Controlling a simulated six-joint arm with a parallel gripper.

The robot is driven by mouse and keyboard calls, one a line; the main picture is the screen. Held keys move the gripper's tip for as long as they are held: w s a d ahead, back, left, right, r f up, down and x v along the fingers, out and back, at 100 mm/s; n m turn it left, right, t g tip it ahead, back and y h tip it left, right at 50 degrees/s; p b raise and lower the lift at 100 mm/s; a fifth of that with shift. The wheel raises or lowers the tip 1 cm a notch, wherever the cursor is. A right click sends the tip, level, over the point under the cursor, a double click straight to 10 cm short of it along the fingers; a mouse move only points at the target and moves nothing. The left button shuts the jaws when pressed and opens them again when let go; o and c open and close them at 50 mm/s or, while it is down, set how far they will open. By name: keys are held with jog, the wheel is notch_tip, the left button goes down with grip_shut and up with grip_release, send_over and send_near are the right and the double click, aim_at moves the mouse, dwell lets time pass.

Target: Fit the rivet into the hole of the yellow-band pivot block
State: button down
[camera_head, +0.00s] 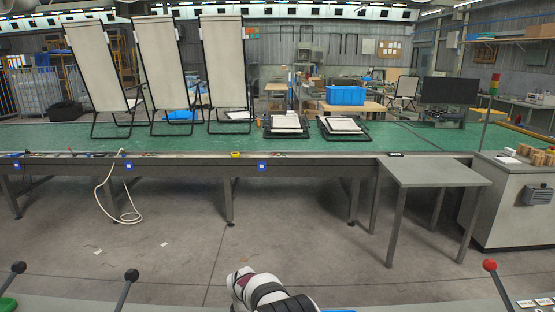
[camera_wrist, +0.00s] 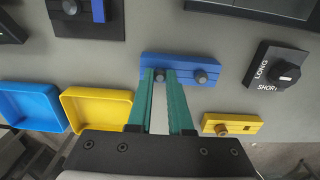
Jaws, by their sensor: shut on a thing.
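In the wrist view, my gripper (camera_wrist: 160,77) has two green fingers close together at the blue block (camera_wrist: 180,64). They are shut on a grey rivet (camera_wrist: 160,74) at its left end; whether the rivet sits in the block or just above it I cannot tell. A second grey round head (camera_wrist: 201,77) stands at the block's right end. The yellow block (camera_wrist: 236,123), likely the yellow-band pivot block, lies to the lower right of the fingertips. It has a brown round piece (camera_wrist: 220,129) at its left and a small dark spot at its right. The head view does not show my fingertips.
A yellow tray (camera_wrist: 98,92) and a blue tray (camera_wrist: 30,88) are left of my fingers. A black LONG/SHORT switch (camera_wrist: 282,72) is at the right. In the head view, loungers (camera_head: 168,62) stand on the green conveyor (camera_head: 270,137).

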jog(key=shift+r, duration=0.1)
jog(key=shift+r, duration=2.45)
jog(key=s+a+r, duration=0.7)
jog(key=s+a, duration=0.5)
jog(key=s, duration=0.1)
jog(key=shift+a, duration=0.15)
jog(key=shift+f, duration=0.1)
jog(key=shift+f, duration=2.8)
